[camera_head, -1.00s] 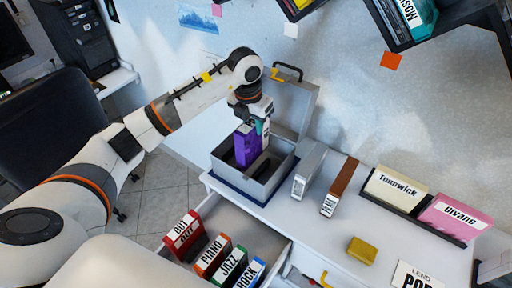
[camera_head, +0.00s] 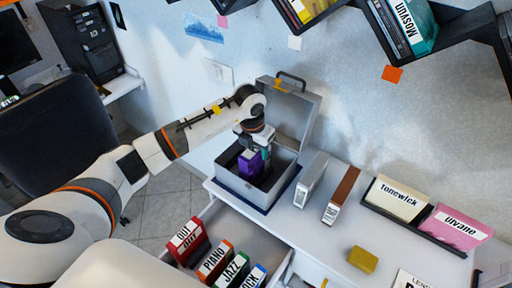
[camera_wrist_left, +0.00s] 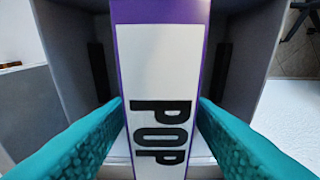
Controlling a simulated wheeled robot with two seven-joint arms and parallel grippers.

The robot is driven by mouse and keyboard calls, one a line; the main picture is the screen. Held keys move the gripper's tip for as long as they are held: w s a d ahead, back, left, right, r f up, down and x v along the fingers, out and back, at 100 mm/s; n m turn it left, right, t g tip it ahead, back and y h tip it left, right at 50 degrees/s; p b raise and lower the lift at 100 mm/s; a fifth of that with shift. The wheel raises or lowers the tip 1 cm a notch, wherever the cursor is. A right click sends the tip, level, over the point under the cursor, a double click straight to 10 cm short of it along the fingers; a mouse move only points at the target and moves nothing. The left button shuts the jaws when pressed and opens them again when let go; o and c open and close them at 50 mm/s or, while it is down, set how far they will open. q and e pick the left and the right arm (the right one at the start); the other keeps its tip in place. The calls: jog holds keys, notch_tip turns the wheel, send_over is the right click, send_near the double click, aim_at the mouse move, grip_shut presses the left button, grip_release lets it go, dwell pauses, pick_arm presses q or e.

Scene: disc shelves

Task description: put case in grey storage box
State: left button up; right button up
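The purple case (camera_head: 249,164), with a white label reading POP, is inside the open grey storage box (camera_head: 240,190). In the left wrist view the case (camera_wrist_left: 160,70) stands between the box's inner walls. My left gripper (camera_head: 265,153) reaches down into the box from above. My right gripper is not in view.
The box's raised lid (camera_head: 292,112) stands behind my left gripper. A grey case (camera_head: 311,182) and a brown case (camera_head: 341,195) stand to its right. An open drawer with several labelled cases (camera_head: 214,259) is in front. A yellow block (camera_head: 362,259) lies on the table.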

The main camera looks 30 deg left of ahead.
pick_arm(q)
jog(key=shift+r, duration=0.15)
notch_tip(320, 180, up, 12)
jog(key=s+b, duration=0.1)
jog(key=b, duration=0.1)
jog(key=shift+s+a, duration=0.15)
jog(key=shift+s, duration=0.25)
dwell(0.5)
